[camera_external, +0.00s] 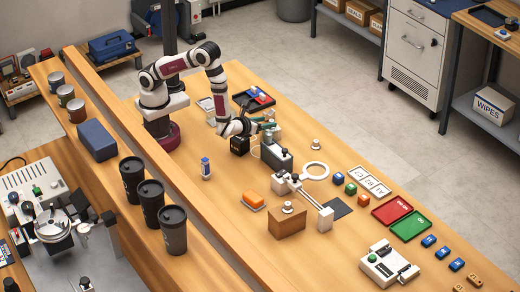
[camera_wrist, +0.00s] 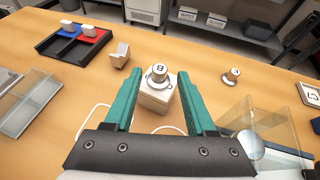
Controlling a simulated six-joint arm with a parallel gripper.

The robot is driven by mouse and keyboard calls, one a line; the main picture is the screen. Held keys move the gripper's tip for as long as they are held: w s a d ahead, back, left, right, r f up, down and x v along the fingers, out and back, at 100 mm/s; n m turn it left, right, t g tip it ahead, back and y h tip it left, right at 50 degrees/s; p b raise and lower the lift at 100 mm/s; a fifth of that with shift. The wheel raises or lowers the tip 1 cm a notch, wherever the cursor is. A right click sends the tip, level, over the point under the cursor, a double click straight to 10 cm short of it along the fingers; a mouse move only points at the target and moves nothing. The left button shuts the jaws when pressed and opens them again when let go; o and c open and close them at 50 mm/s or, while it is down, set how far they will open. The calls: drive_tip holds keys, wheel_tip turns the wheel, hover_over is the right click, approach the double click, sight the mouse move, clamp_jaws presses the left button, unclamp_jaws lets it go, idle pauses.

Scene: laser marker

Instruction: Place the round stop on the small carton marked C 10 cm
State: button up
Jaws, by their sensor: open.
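A round metal stop (camera_wrist: 158,72) with a dark mark on its white top stands on a small pale block (camera_wrist: 156,98) in the wrist view. My gripper (camera_wrist: 187,75) is open, its teal fingers on either side of and nearer than this stop, with no visible contact. In the external view my gripper (camera_external: 264,127) is low over the middle of the bench. A second round stop (camera_wrist: 232,75) stands on the bench to the right; it also shows in the external view (camera_external: 315,145). A third stop (camera_external: 287,207) sits on a brown carton (camera_external: 287,225). I cannot read a C mark on it.
A dark tray (camera_wrist: 66,50) with blue and red pieces lies at the upper left in the wrist view. Letter cards (camera_external: 369,183) and red and green trays (camera_external: 391,211) lie to the right.

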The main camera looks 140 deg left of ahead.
drive_tip(key=s+d+r+n+g+h, duration=0.1)
drive_tip(key=d+r+n+h, duration=0.15)
drive_tip(key=d+r, duration=0.35)
drive_tip(key=s+d+r+n+h, duration=0.1)
drive_tip(key=s+d+r+n, duration=0.15)
drive_tip(key=d+r, duration=0.4)
drive_tip(key=s+d+r+n+t+h, duration=0.1)
drive_tip(key=s+d+n+t+h, duration=0.1)
drive_tip(key=d, duration=0.6)
drive_tip(key=s+d+r+n+t+h, duration=0.2)
drive_tip(key=s+d+h, duration=0.3)
drive_tip(key=d, duration=0.3)
drive_tip(key=shift+d+h, duration=0.2)
drive_tip(key=shift+h, duration=0.15)
